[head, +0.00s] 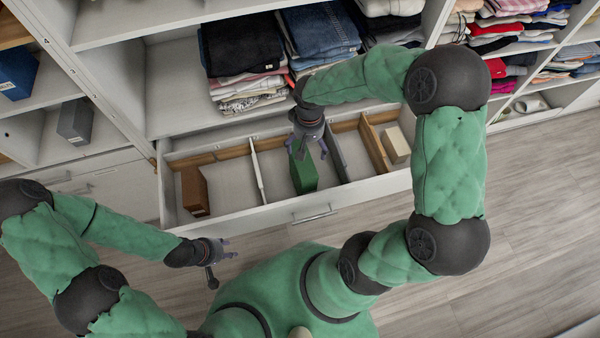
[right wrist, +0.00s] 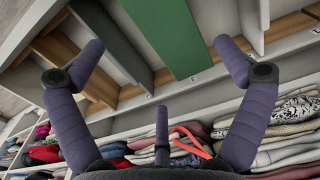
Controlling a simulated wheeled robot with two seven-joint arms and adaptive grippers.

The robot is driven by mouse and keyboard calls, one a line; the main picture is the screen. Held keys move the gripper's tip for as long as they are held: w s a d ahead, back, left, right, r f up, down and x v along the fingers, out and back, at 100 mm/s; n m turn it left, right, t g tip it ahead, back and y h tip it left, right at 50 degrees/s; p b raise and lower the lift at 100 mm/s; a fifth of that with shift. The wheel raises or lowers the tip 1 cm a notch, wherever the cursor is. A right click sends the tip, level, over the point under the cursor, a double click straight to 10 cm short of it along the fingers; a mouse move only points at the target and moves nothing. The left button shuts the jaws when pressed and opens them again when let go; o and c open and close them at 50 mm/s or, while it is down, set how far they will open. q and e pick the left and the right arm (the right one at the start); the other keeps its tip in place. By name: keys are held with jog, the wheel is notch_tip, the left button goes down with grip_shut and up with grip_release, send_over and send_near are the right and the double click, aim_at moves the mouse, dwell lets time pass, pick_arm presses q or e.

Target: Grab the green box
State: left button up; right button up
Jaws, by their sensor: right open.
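The green box (head: 303,169) stands in a middle compartment of the open drawer (head: 270,214). My right gripper (head: 308,143) is above the drawer, over the back end of the green box, and partly hides it. In the right wrist view the green box (right wrist: 168,36) shows ahead between the spread fingers of my right gripper (right wrist: 160,65), which is open and empty. I see no contact with the box. My left gripper (head: 222,251) is in front of the drawer at the left, away from the box; its fingers appear apart.
A brown box (head: 194,191) is in the drawer's left compartment and a beige box (head: 396,145) in its right one. Thin dividers (head: 257,172) separate the compartments. Folded clothes (head: 245,65) fill the shelf above. Wooden floor (head: 530,190) is clear at right.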

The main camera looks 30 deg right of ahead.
aim_at(307, 155)
jog(key=shift+w+f, duration=0.1)
jog(key=shift+f, duration=0.25)
notch_tip(307, 155, down, 5)
jog(key=shift+f+b, duration=0.1)
jog(key=shift+b, duration=0.9)
jog(key=shift+s+a+f+b, duration=0.1)
jog(key=shift+f+b, duration=0.4)
jog(key=shift+f, duration=0.35)
jog(key=shift+s+a+f+b, duration=0.15)
jog(key=shift+f+b, duration=0.3)
jog(key=shift+f, duration=0.45)
jog(key=shift+s+a+f+b, duration=0.1)
jog(key=shift+f+b, duration=0.4)
jog(key=shift+f, duration=0.35)
jog(key=shift+r, duration=0.1)
jog(key=c, duration=1.6)
